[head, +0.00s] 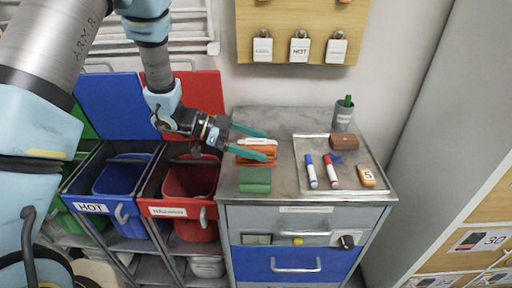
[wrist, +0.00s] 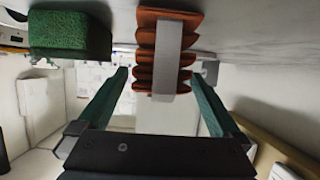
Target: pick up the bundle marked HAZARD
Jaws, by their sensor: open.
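An orange folded bundle with a pale band around it lies on the grey cabinet top (head: 290,121), and I cannot read any marking on it. The orange bundle (head: 262,148) is partly covered by my gripper (head: 266,146) in the head view. In the wrist view the orange bundle (wrist: 145,50) is ahead, in line with the gap between my open, empty fingers (wrist: 159,75).
A tray (head: 349,185) on the right holds markers, a brown block (head: 344,142) and an orange device (head: 366,176). A grey cup (head: 343,117) stands behind. A blue bin labelled HOT (head: 124,188) and a labelled red bin (head: 190,180) stand left. Tall lockers are on the right.

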